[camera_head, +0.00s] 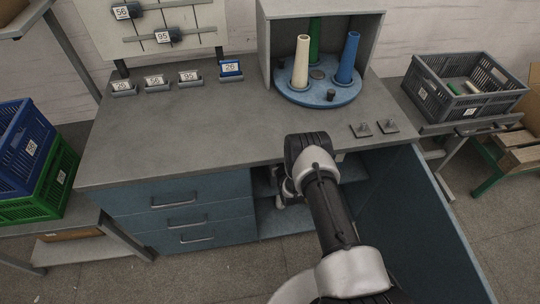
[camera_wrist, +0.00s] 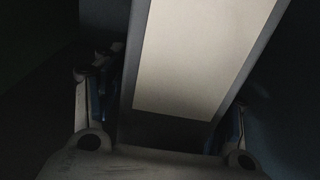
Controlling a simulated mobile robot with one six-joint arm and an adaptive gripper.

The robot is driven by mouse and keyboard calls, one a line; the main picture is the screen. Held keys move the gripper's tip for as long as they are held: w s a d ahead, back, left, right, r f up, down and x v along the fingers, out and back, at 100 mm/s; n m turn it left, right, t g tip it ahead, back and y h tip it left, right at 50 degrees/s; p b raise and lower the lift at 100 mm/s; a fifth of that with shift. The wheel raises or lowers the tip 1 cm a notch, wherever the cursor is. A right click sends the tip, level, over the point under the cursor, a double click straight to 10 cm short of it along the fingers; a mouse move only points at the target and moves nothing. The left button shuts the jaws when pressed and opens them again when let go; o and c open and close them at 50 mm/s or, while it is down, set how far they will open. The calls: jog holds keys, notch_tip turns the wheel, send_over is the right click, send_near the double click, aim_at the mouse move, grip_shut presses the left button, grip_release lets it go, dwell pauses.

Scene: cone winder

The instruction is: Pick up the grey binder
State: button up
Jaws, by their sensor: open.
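The grey binder (camera_wrist: 200,55) fills the middle of the wrist view, with a large pale label on its face and darker grey edges. It leans at a slant in the picture and runs out of the top of the view. My gripper (camera_wrist: 165,105) is open, with one finger on each side of the binder; contact cannot be told in the dark. In the head view my gripper (camera_head: 288,190) reaches into the open cupboard under the counter, partly hidden by my arm. The binder is not discernible in the head view.
The open cupboard (camera_head: 265,218) has a blue door (camera_head: 415,225) swung out to the right of my arm. Blue drawers (camera_head: 180,215) are to its left. The grey counter (camera_head: 200,125) above carries a blue turntable (camera_head: 318,94) with cones. A dark crate (camera_head: 465,108) stands at right.

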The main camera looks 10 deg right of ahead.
jog(key=shift+w, duration=0.35)
jog(key=shift+c, duration=0.4)
grip_shut()
dwell(0.4)
jog(key=shift+r, duration=0.15)
